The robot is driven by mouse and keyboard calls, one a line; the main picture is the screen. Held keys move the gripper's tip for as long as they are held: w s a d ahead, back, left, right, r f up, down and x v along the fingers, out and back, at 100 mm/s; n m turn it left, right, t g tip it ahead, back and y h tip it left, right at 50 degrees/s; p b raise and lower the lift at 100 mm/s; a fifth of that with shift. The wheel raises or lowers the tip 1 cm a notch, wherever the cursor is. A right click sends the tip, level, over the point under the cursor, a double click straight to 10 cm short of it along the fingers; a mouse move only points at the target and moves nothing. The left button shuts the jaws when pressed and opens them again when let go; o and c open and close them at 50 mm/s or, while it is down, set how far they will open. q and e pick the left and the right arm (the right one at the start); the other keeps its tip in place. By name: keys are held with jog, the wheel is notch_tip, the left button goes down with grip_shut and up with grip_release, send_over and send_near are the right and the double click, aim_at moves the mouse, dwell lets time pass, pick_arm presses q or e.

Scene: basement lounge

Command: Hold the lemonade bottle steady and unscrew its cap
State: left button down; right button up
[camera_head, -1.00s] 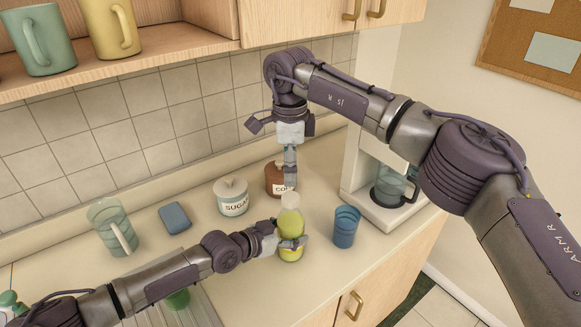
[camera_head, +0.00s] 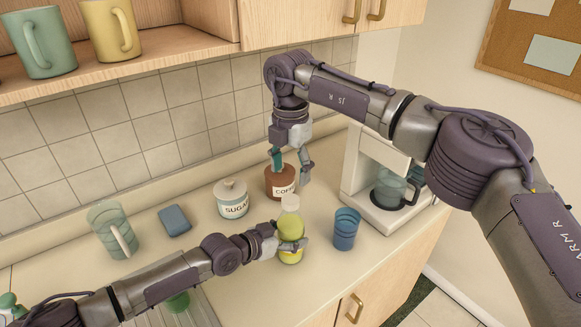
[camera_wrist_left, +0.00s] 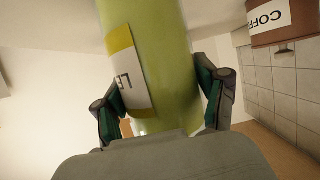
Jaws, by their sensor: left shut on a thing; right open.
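The lemonade bottle (camera_head: 290,229) is yellow-green with a pale cap (camera_head: 290,202) at its top. It stands upright near the counter's front edge. My left gripper (camera_head: 291,246) is shut around its lower body. In the left wrist view, the bottle (camera_wrist_left: 165,60) fills the middle, with part of its yellow-and-white label showing and a finger on each side; its top is out of that view. My right gripper (camera_head: 291,168) is open and empty, pointing down above the cap and apart from it. I cannot tell whether the cap is loosened.
A brown coffee jar (camera_head: 280,183) stands just behind the bottle, with a sugar jar (camera_head: 232,204) to its left. A blue cup (camera_head: 346,228) is close on the right, before a coffee maker (camera_head: 384,217).

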aim_at(290, 199)
jog(key=shift+m, duration=1.4)
jog(key=shift+f, duration=0.35)
notch_tip(290, 199, down, 7)
jog(key=shift+f, duration=0.2)
